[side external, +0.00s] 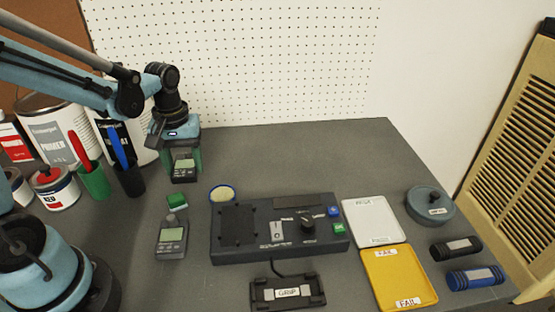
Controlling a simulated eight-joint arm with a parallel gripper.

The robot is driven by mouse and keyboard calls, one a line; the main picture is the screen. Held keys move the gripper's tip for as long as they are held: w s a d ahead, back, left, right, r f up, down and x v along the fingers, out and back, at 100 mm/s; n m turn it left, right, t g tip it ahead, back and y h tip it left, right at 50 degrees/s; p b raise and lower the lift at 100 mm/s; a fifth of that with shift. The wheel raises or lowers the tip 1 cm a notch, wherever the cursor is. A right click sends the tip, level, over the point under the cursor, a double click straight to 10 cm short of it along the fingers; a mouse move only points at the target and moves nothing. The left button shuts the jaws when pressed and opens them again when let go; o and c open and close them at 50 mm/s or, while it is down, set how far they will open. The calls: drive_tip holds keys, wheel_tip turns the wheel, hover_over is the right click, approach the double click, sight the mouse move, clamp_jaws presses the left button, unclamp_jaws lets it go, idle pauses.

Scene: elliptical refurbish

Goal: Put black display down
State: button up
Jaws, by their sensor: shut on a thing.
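My gripper (182,158) is at the back left of the table and points down. It is shut on a black display (184,169), a small dark unit with a pale screen facing the camera. The display looks upright between the green fingers. Whether its underside touches the table is hard to tell. A second dark unit with a pale screen (172,236) lies on the table nearer the camera, with a green block (177,201) just behind it.
A black control box (235,257) with knobs and buttons stands mid-table, with a labelled stand (288,293) before it. A white tray (374,214) and yellow tray (391,270) lie to its right. Paint cans (56,188) and cups with pens (94,181) crowd the left.

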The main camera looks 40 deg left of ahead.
sight(188, 186)
drive_tip(key=shift+w+a+f, duration=0.2)
drive_tip(key=shift+a+f, duration=0.15)
drive_tip(key=shift+a, duration=0.2)
drive_tip(key=shift+w+a+f, duration=0.15)
drive_tip(key=shift+a+f, duration=0.2)
drive_tip(key=shift+a, duration=0.2)
drive_tip(key=shift+f, duration=2)
drive_tip(key=shift+f, duration=0.15)
drive_tip(key=o, duration=1.4)
